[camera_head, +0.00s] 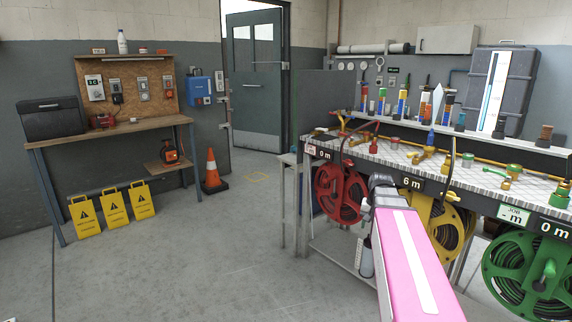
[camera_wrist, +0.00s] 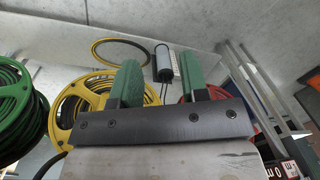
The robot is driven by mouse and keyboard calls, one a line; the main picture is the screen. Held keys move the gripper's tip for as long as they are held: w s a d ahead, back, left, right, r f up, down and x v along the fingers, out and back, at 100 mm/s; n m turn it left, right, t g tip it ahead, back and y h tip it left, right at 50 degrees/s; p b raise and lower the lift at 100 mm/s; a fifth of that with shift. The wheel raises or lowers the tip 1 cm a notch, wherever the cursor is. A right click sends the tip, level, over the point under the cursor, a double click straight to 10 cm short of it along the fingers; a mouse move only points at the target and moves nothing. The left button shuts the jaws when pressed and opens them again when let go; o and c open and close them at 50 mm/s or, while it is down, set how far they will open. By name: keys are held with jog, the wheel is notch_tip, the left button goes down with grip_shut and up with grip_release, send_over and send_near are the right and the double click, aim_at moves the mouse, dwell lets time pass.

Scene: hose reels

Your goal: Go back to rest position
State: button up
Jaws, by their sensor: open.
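My gripper (camera_wrist: 161,64) shows in the wrist view with its two green fingers apart and nothing between them touching either one. In the head view my pink arm reaches toward the hose bench, and the gripper itself cannot be made out. A red hose reel (camera_head: 333,193), a yellow hose reel (camera_head: 456,229) and a green hose reel (camera_head: 505,284) hang under the bench's front edge. In the wrist view the yellow reel (camera_wrist: 72,98) is partly behind the left finger, the green reel (camera_wrist: 36,122) is at the left, and the red reel is mostly hidden behind the right finger.
The hose bench (camera_head: 480,178) carries brass fittings and signs reading 0 m, 6 m and 0 m. A grey cylinder (camera_head: 366,258) stands under it. A workbench (camera_head: 110,132), yellow signs (camera_head: 114,206) and a traffic cone (camera_head: 211,170) are at left. The middle floor is clear.

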jog(key=s+a+f+n, duration=0.2)
jog(key=s+a+f, duration=0.3)
jog(key=f, duration=0.3)
jog(key=s+a+f+n, duration=0.2)
jog(key=s+a+f, duration=0.4)
jog(key=a+f, duration=0.1)
jog(key=shift+s+a+f+g+h, duration=0.3)
jog(key=shift+a+f+h, duration=0.1)
jog(key=shift+f, duration=0.35)
